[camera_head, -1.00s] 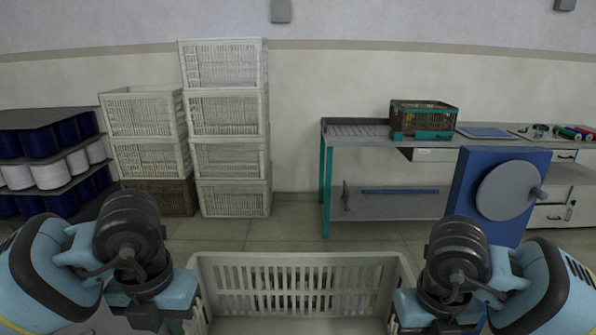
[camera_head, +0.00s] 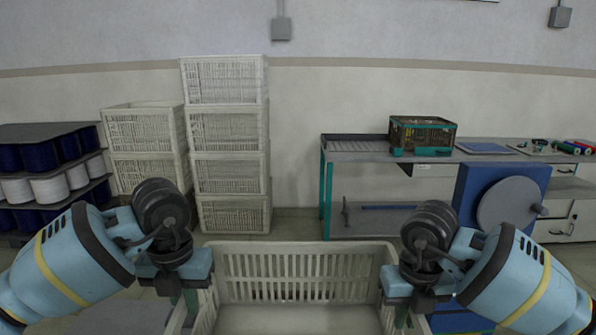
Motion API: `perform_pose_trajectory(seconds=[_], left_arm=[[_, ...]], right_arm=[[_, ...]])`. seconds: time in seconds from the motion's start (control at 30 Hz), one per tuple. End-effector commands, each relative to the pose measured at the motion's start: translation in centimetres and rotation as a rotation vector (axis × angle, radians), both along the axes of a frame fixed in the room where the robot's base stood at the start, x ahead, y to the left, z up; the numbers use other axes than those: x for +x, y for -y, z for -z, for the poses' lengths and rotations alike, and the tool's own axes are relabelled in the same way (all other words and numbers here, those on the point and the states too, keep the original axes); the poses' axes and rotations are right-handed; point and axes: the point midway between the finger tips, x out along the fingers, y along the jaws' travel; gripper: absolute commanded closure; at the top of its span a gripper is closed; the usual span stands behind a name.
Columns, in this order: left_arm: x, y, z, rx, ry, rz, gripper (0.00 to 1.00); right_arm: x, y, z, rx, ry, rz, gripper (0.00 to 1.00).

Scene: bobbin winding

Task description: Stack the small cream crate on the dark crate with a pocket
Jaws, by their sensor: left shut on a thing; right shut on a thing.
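A cream slatted crate (camera_head: 298,276), open at the top, is at the bottom centre, held level in front of me between my two grippers. My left gripper (camera_head: 190,296) is shut on its left side. My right gripper (camera_head: 404,304) is shut on its right side. The fingertips are mostly hidden by the wrists and the crate rim. A dark crate with a green rim and base (camera_head: 422,136) stands on the workbench at the back right. I cannot make out a pocket on it. The dark crate low in the left stack is now hidden behind my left arm.
Tall stack of cream crates (camera_head: 230,126) and a shorter one (camera_head: 143,132) stand against the wall. Thread-spool shelves (camera_head: 44,172) are far left. The workbench (camera_head: 358,152) has a blue panel with a grey disc (camera_head: 510,205) at its front. Floor shows between stacks and bench.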

Motion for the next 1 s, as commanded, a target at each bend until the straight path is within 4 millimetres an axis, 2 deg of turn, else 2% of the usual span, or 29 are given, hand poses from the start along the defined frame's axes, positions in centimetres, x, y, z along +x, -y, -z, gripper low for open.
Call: perform_pose_trajectory(seconds=[0.2, 0.67, 1.0], left_arm=[[1.0, 0.0, -0.3, 0.000, 0.003, 0.000, 1.00], [1.5, 0.0, -0.2, 0.000, 0.002, -0.001, 1.00], [3.6, 0.0, -0.3, -0.001, 0.004, -0.002, 1.00]], right_arm=[[1.0, 0.0, -0.2, 0.000, 0.003, 0.001, 1.00], [1.5, 0.0, -0.3, 0.000, 0.003, 0.001, 1.00], [3.6, 0.0, -0.3, 0.001, 0.003, 0.002, 1.00]])
